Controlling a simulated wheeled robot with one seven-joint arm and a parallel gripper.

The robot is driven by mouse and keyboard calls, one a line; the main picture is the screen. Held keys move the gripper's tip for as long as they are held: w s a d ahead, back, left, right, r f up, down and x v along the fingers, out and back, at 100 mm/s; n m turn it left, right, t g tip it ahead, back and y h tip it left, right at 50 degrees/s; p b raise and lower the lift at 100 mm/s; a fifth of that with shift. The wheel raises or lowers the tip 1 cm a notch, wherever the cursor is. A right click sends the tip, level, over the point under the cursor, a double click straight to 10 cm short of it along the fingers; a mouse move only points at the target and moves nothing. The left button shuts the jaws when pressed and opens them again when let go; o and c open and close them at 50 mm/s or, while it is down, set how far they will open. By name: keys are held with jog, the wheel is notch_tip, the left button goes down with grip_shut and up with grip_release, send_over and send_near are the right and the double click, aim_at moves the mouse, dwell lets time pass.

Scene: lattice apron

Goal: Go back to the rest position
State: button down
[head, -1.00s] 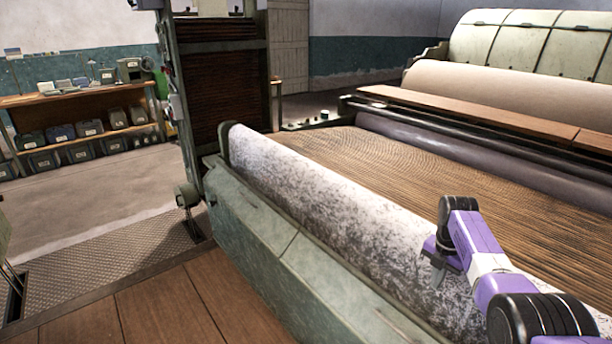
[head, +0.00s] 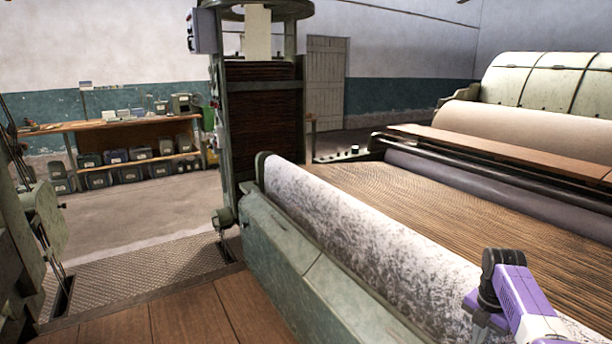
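My arm shows at the lower right in the head view, purple and white with a black joint. My gripper (head: 478,308) is at its near end, at the bottom of the picture, in front of the speckled white roller (head: 360,232). Its fingers are small and partly cut off, so I cannot tell whether they are open or shut. I see nothing held in it.
A long green-grey machine casing (head: 290,262) runs below the roller. Brown lattice (head: 430,215) lies behind it. A tall green frame (head: 262,120) stands at the centre left. A workbench with boxes (head: 125,125) is at the back left. Open floor (head: 140,215) lies before it.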

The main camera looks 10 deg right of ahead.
jog(key=w+d+r+m+t+h, duration=0.1)
jog(key=w+r+m+t+h, duration=0.15)
jog(key=w+m+t, duration=0.2)
jog(key=w+d+r+m+t+h, duration=0.1)
jog(key=w+r+m+t, duration=0.2)
jog(key=w+m, duration=0.3)
jog(key=s+a+f+m+t, duration=0.1)
jog(key=s+a+m+t, duration=0.35)
jog(key=s+a, duration=0.4)
jog(key=s+a+f+m+t, duration=0.1)
jog(key=s+a+m+t, duration=0.35)
jog(key=a, duration=0.75)
jog(key=s+a+r+y, duration=0.1)
jog(key=s+a+r, duration=0.2)
jog(key=s, duration=1)
jog(key=s+a+r+m+g+y, duration=0.1)
jog(key=s+a+r, duration=0.2)
jog(key=s+a, duration=0.5)
jog(key=s+a+r+m+g+y, duration=0.1)
jog(key=s+a, duration=0.4)
jog(key=s, duration=1.5)
notch_tip(320, 180, up, 2)
jog(key=shift+s+a+r+y, duration=0.15)
jog(key=shift+a+y, duration=0.1)
jog(key=shift+y, duration=0.3)
